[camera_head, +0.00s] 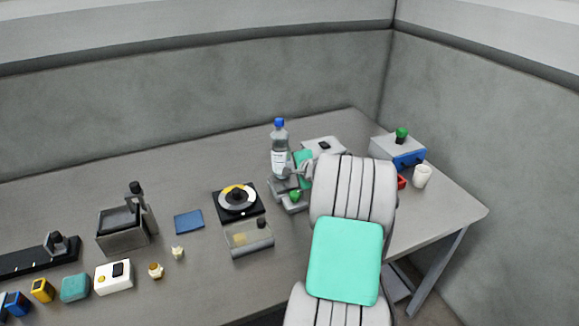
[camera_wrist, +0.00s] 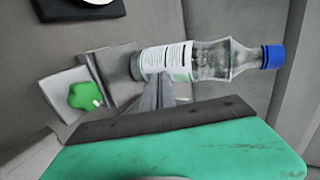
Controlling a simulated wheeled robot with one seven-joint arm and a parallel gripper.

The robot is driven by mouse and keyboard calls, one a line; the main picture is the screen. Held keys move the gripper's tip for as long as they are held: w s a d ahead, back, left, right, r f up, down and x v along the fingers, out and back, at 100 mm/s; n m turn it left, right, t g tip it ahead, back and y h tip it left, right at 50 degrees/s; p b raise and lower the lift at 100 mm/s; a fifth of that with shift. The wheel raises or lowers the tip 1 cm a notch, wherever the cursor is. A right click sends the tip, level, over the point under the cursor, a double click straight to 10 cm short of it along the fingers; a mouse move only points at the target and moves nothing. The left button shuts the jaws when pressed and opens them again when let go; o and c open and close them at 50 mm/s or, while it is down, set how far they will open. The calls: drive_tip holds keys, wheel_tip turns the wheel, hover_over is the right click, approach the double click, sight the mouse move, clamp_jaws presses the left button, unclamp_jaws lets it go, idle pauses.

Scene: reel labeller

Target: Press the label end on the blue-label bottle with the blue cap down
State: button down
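The clear bottle (camera_head: 279,137) with a blue cap (camera_head: 279,122) stands upright on a grey stand at the back of the table. It has a white label (camera_head: 278,158) with dark print. In the wrist view the bottle (camera_wrist: 213,60) lies sideways across the picture, its cap (camera_wrist: 273,56) to the right and its label (camera_wrist: 165,60) facing me. My gripper (camera_wrist: 157,78) is at the lower part of the label; its grey fingers look close together, with nothing between them. I cannot tell whether the tips touch the label. No loose label end is clearly visible.
The grey stand (camera_head: 283,186) carries a green knob (camera_head: 295,195) close to my gripper. A blue-fronted box (camera_head: 408,158) and a white cup (camera_head: 422,177) are to the right.

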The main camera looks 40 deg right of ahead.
drive_tip(key=shift+d, duration=0.6)
idle(0.6)
drive_tip(key=shift+s, duration=0.15)
drive_tip(key=s, duration=0.2)
drive_tip(key=s+a, duration=0.1)
drive_tip(key=s, duration=0.2)
drive_tip(key=shift+s+a, duration=0.2)
drive_tip(key=shift+s, duration=0.15)
idle(0.3)
